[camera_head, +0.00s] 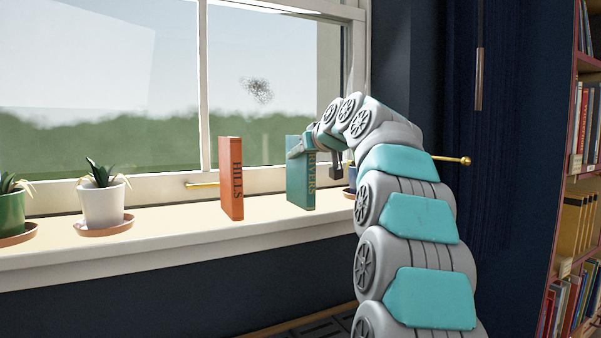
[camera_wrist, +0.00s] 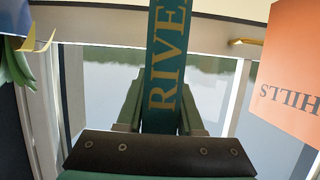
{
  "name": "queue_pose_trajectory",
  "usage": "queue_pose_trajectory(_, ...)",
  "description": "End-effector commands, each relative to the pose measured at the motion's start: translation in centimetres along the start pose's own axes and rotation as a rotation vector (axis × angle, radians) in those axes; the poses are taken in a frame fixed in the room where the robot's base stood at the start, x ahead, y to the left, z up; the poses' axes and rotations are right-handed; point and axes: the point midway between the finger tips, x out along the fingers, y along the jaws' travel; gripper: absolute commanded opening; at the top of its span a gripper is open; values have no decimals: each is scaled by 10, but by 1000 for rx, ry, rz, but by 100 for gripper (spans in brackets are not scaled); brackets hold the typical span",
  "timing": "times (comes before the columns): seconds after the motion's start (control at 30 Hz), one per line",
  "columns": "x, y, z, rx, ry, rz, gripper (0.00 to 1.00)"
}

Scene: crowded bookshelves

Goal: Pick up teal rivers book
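The teal rivers book (camera_head: 300,180) stands upright at the right part of the window sill, its spine lettered RIVERS. In the wrist view its spine (camera_wrist: 165,60) runs down the middle between my two fingers. My gripper (camera_head: 304,148) reaches in from the right at the book's upper part. In the wrist view my gripper's fingers (camera_wrist: 160,105) lie along both sides of the book, with no clear gap showing. The book's base appears to be at the sill; I see no clear lift.
An orange HILLS book (camera_head: 231,180) stands to the left, with bare sill between; it also shows in the wrist view (camera_wrist: 293,70). A white-potted plant (camera_head: 103,203) and a green-potted one (camera_head: 11,210) are farther left. A dark blue pot (camera_head: 349,182) is right of the teal book. The window is behind.

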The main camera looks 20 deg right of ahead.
Motion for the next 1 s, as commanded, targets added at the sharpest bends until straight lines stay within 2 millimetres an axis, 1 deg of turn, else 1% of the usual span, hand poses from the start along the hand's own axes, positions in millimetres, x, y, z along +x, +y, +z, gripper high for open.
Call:
queue_pose_trajectory(0.03,0,0,0,0,0,0,29)
queue_pose_trajectory(0.3,0,0,0,0,0,0,0)
queue_pose_trajectory(1.0,0,0,0,0,0,0,0)
